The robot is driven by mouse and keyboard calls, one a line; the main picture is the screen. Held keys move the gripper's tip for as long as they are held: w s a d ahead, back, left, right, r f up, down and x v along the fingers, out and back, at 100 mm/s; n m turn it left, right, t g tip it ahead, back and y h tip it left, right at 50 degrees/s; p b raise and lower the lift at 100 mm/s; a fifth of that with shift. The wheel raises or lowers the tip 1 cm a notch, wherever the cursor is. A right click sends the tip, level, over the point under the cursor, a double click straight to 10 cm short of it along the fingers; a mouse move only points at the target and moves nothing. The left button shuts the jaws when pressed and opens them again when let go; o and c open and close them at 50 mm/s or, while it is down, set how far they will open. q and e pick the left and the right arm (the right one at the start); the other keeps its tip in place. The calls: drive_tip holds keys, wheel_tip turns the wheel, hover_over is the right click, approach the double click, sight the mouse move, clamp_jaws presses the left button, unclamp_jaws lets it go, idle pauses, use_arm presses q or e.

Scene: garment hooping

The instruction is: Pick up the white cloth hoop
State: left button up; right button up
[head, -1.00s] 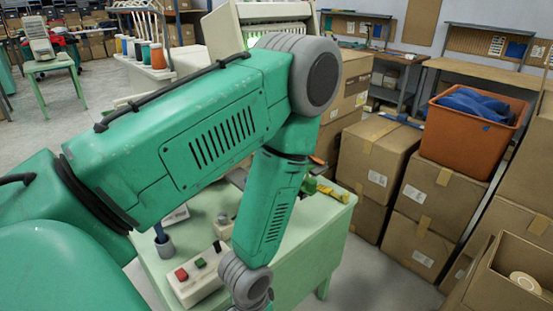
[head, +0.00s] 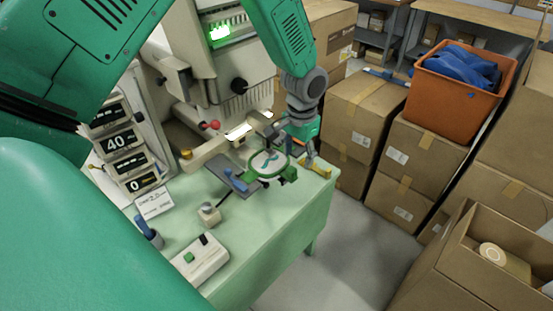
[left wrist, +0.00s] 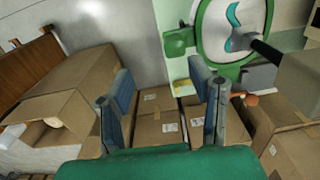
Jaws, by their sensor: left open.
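The white cloth hoop (head: 268,163) is a round green frame holding white cloth with a teal mark. It sits at the machine's arm above the pale green table (head: 290,225). The hoop also shows at the top right of the left wrist view (left wrist: 232,28), with a green tab on its left side. My left gripper (head: 300,143) is beside the hoop's far right side in the head view. In the left wrist view its two blue-grey fingers (left wrist: 165,88) are apart with nothing between them; the right finger is near the tab, contact unclear. My right gripper is out of view.
The embroidery machine (head: 215,65) with a lit green screen stands behind the hoop. A control box (head: 200,262) and number displays (head: 120,140) are on the left. Cardboard boxes (head: 365,110) and an orange bin (head: 460,85) stand right, beyond a strip of free floor.

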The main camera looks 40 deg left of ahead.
sight(290, 167)
use_arm(q)
drive_tip(key=a+f, duration=0.2)
drive_tip(key=f, duration=0.1)
drive_tip(key=a+f+p, duration=0.1)
drive_tip(key=f, duration=0.1)
drive_tip(key=shift+w+a, duration=0.1)
drive_tip(key=shift+a, duration=0.05)
drive_tip(key=shift+w+d+f, duration=0.1)
drive_tip(key=shift+d+f, duration=0.05)
drive_tip(key=shift+f, duration=0.4)
drive_tip(key=shift+w+d+f, duration=0.1)
drive_tip(key=shift+d+f, duration=0.05)
drive_tip(key=shift+f, duration=0.4)
drive_tip(key=shift+d+f, duration=0.15)
drive_tip(key=shift+d, duration=0.7)
drive_tip(key=shift+r, duration=0.2)
drive_tip(key=shift+c, duration=1.2)
drive_tip(key=shift+a, duration=0.1)
drive_tip(key=c, duration=0.7)
drive_tip(key=shift+a+f, duration=0.1)
drive_tip(key=shift+a, duration=0.15)
clamp_jaws()
drive_tip(key=shift+a+f, duration=0.15)
drive_tip(key=shift+a, duration=0.4)
drive_tip(key=shift+d, duration=0.1)
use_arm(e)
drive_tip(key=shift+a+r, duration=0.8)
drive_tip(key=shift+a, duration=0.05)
